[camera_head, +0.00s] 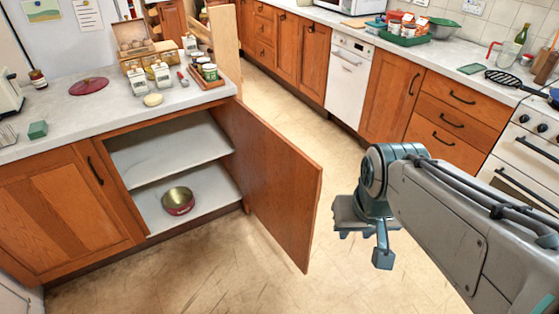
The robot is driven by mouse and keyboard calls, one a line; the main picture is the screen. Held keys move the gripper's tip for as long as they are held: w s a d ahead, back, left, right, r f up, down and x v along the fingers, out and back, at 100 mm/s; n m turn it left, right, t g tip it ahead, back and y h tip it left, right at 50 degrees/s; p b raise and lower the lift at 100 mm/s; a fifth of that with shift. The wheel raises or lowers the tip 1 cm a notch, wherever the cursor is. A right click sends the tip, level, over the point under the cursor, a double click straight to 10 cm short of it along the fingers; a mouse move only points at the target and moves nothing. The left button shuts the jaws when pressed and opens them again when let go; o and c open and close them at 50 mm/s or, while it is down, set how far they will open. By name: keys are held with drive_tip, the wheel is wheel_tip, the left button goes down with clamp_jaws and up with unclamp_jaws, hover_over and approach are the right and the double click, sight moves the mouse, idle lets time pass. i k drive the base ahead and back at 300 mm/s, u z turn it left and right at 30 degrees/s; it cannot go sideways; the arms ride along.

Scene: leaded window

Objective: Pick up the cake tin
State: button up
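The cake tin is most likely the round tin (178,201) with a red outside and a brassy inside. It sits upright on the bottom shelf (215,190) of an open lower cabinet. Nothing covers it from this view. My gripper (365,243) hangs over the floor, right of the open cabinet door and well apart from the tin. Its fingers point down and are partly hidden by the wrist. I see no object in it, but I cannot tell how far apart the fingers are.
The open wooden door (275,180) stands out between my gripper and the tin. The shelf above (165,150) is empty. The counter (110,110) above holds jars, a spice tray and a dark red lid (88,85). Floor (310,125) is clear.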

sight(179, 201)
drive_tip(key=z, duration=1.1)
drive_tip(key=i, duration=2.25)
drive_tip(key=u, duration=3)
drive_tip(key=k, duration=0.6)
drive_tip(key=u, duration=0.1)
